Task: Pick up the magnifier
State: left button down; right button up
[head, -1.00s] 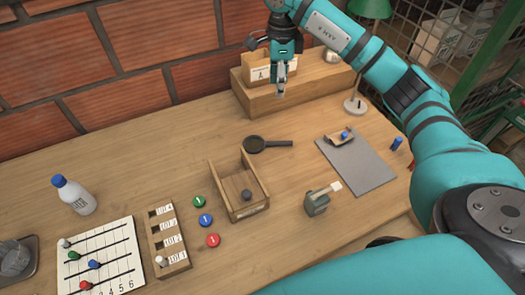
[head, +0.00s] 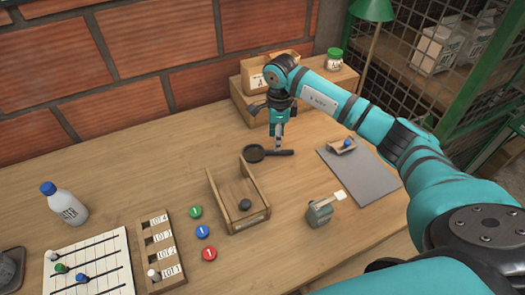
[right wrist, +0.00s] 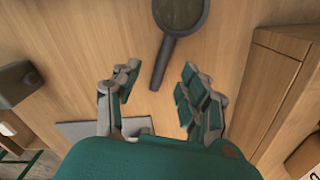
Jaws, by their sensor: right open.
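The magnifier (head: 254,153) lies flat on the table behind the small wooden tray, with its dark round lens at the left and its handle pointing right. My right gripper (head: 279,145) points down just above the handle. In the right wrist view the magnifier (right wrist: 162,58) has its lens at the top, and its handle reaches down between the open fingers of my right gripper (right wrist: 158,90). The fingers are apart with nothing held between them. My left gripper is not in view.
A wooden tray (head: 262,216) holding a dark knob stands in front of the magnifier. A grey clipboard (head: 365,180) lies to the right. A wooden riser (head: 238,103) stands behind. A small grey-green device (head: 319,213) is nearer the front.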

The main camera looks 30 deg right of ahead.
aim_at(269, 153)
jog(key=shift+d+f+p, duration=0.2)
jog(key=shift+f+p, duration=0.05)
jog(key=shift+f, duration=0.75)
jog(key=shift+d+f+p, duration=0.15)
jog(key=shift+f+p, duration=0.1)
jog(key=shift+f, duration=0.7)
jog(key=shift+d+f+p, duration=0.2)
jog(key=shift+f+p, duration=0.05)
jog(key=shift+f, duration=0.75)
grip_shut()
